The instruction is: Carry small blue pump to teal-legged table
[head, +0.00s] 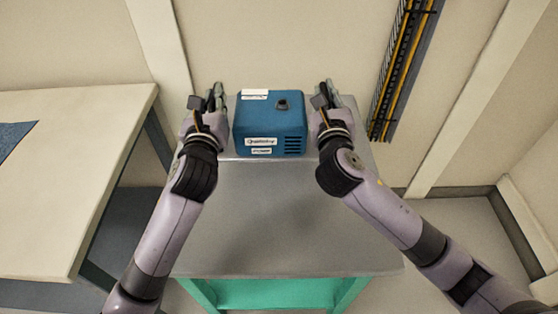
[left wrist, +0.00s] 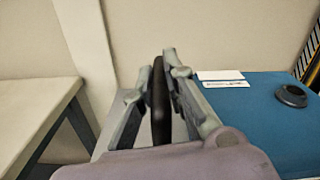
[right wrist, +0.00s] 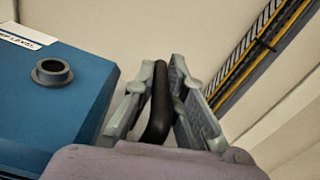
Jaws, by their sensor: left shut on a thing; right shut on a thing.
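The small blue pump (head: 270,125) is a blue box with white labels, a vent grille and a black port on top. It is upright over the far end of the grey-topped teal-legged table (head: 285,225). I cannot tell whether its underside touches the top. My left gripper (head: 217,95) is at the pump's left side, shut on a black handle (left wrist: 160,105). My right gripper (head: 329,95) is at its right side, shut on the other black handle (right wrist: 158,105). The pump's blue top also shows in the left wrist view (left wrist: 255,120) and the right wrist view (right wrist: 65,100).
A pale-topped table (head: 70,180) with a dark blue patch (head: 12,136) stands to the left, with a gap between. The wall is close behind the pump. A cable tray (head: 405,70) runs up the wall at right. The near part of the grey top is bare.

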